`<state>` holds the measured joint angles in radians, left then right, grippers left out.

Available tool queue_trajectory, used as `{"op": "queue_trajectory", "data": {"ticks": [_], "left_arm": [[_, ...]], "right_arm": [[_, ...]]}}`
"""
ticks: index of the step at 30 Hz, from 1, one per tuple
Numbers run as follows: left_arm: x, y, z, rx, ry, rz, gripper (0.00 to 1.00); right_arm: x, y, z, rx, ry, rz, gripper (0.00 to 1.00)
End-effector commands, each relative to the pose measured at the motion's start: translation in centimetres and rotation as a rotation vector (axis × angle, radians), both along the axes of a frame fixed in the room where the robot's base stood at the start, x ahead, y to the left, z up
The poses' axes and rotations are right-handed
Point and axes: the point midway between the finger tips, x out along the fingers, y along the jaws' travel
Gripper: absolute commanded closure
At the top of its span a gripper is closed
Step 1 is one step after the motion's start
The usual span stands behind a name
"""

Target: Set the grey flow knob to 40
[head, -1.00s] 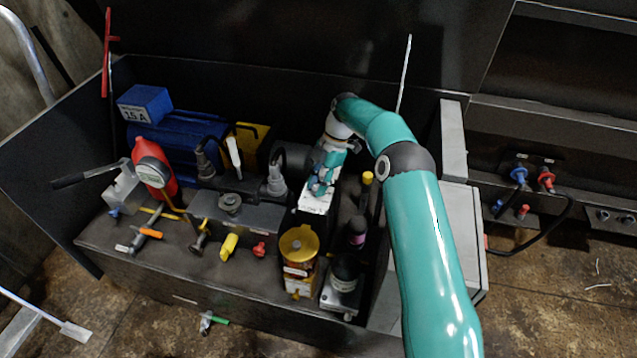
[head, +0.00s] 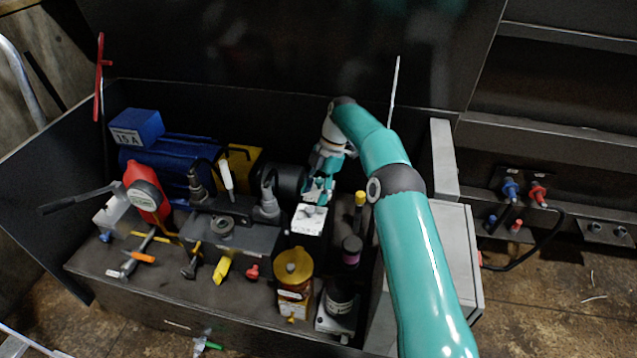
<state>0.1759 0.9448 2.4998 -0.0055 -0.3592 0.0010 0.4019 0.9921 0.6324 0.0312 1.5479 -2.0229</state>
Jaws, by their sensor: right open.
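A black block with a white-topped dial plate (head: 313,227) stands near the middle of the compactor's machinery bay. A small grey knob (head: 309,212) seems to sit on the plate; its pointer and scale are too small to read. My right gripper (head: 318,194) is open, just behind the plate's far edge, with its fingers pointing down towards it. It looks empty, and I cannot tell whether a fingertip touches the knob. My left gripper is not in view.
A yellow-topped canister (head: 293,268) and a dark cylinder (head: 340,297) stand in front of the block. A yellow-capped post (head: 359,199) is close to its right. A grey valve body (head: 225,232) and blue motor (head: 172,160) lie to the left.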

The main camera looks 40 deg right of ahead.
Motion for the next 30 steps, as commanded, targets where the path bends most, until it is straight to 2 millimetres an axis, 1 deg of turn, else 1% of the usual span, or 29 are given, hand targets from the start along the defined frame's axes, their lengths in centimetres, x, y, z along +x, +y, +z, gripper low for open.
{"op": "queue_trajectory", "data": {"ticks": [1,12,30], "left_arm": [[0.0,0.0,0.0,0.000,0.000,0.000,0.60],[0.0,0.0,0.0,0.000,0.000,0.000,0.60],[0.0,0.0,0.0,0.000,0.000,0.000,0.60]], "right_arm": [[0.1,-0.4,0.7,-0.002,-0.004,-0.002,0.47],[0.1,-1.1,2.7,-0.001,-0.001,0.000,0.47],[0.1,-1.2,2.9,0.000,0.000,0.000,0.47]]}}
